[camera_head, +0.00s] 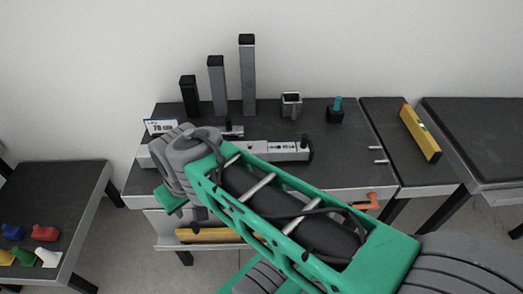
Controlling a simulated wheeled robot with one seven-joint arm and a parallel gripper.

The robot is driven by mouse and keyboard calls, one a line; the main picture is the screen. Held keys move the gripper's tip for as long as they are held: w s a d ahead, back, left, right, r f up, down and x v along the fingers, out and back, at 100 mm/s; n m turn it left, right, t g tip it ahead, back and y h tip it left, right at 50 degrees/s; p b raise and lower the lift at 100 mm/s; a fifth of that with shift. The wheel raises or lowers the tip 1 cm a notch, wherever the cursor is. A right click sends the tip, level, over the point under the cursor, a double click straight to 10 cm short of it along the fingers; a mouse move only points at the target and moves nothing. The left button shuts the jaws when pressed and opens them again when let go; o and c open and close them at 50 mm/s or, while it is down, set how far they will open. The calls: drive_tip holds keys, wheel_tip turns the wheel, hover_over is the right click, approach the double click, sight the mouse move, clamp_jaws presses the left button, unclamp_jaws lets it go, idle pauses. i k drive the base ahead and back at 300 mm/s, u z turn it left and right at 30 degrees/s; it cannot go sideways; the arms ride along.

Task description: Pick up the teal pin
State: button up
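The teal pin (337,103) stands upright in a small black block (335,116) at the back right of the dark worktable (345,160). Nothing touches the pin from above. My green and grey arm crosses the view from the lower right to the left front of the table. The fingers of my gripper cannot be seen.
A square grey holder (291,104) and three upright posts, the tallest at right (248,75), stand left of the pin. A light grey bar fixture (280,150) lies in front. A yellow level (420,134) lies at right. The table around the pin is clear.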

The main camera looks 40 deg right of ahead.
sight(338, 103)
drive_tip(key=z, duration=0.15)
drive_tip(key=k, duration=0.35)
drive_tip(key=z, duration=0.75)
